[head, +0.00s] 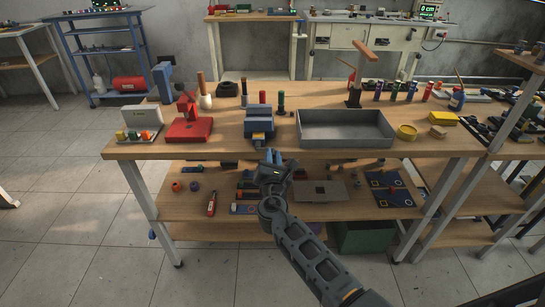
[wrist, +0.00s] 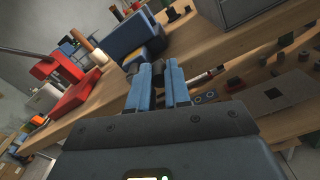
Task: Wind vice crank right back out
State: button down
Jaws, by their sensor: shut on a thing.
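The blue vice (head: 259,120) stands at the front edge of the wooden bench in the head view, left of the grey tray. In the wrist view the vice (wrist: 124,36) is just beyond my fingertips, tilted with the camera. My gripper (head: 268,157) is in front of the vice, at the bench edge. In the wrist view the two blue fingers of my gripper (wrist: 159,70) are closed around the dark vice crank (wrist: 150,54) at the near end of the vice. Most of the crank is hidden by the fingers, so its angle cannot be told.
A red press (head: 188,127) stands to the left of the vice, and a grey tray (head: 345,142) to the right. A lower shelf (head: 180,207) with several small parts lies below the bench top. The floor in front is clear.

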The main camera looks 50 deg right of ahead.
jog(key=c, duration=1.1)
grip_release()
jog(key=shift+v, duration=3.95)
jog(key=shift+f, duration=0.1)
